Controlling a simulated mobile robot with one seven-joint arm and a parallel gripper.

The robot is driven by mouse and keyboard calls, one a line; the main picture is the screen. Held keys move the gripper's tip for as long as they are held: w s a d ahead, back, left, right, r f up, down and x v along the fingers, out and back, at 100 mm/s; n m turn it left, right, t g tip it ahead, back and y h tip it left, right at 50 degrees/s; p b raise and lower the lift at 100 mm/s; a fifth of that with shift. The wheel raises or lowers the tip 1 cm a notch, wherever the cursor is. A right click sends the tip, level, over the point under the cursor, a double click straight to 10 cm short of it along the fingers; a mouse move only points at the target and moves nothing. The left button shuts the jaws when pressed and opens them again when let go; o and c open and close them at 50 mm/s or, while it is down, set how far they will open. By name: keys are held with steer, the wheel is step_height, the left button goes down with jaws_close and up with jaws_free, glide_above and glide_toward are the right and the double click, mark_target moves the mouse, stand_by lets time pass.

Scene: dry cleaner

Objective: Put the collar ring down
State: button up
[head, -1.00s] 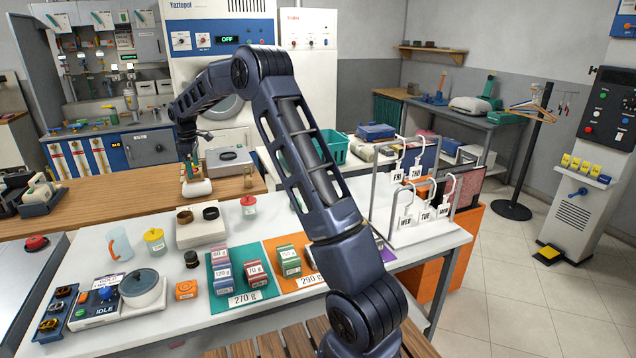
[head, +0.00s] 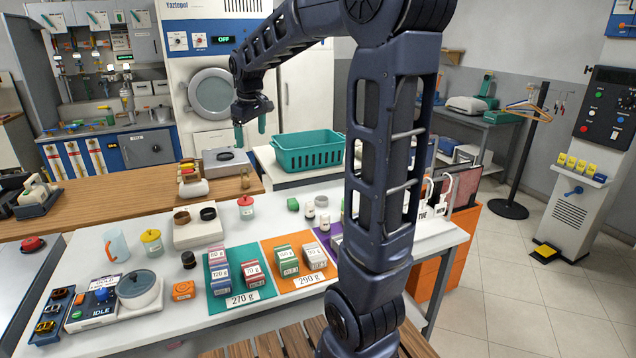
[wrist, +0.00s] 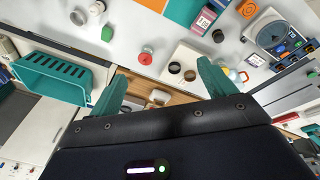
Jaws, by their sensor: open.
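My gripper (head: 250,130) is open and empty, with its two teal fingers apart, in the air beyond the white table. In the wrist view the fingers (wrist: 162,88) frame nothing held. Two short rings rest on a white block (head: 203,236): a brown one (head: 181,217) at left and a black one (head: 208,213) at right. I cannot tell which is the collar ring. In the wrist view the brown ring (wrist: 174,67) and the black ring (wrist: 190,76) lie on the block, away from the fingers.
Weight boxes sit on a teal mat (head: 222,299) and an orange mat (head: 304,281). A teal basket (head: 308,152) stands behind. My arm hides part of the right side.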

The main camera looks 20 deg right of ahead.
steer(key=s+d+f+m, duration=0.2)
steer(key=s+d, duration=0.1)
steer(key=s, duration=0.6)
steer(key=s+d+f+m+t, duration=0.1)
steer(key=s+d+f+m, duration=0.1)
steer(key=s, duration=0.7)
steer(key=s+d+f+m, duration=0.2)
steer(key=s+d, duration=0.3)
steer(key=s, duration=0.5)
steer(key=shift+d+m+t, duration=0.15)
steer(key=shift+m+t, duration=0.25)
steer(key=shift+m, duration=0.4)
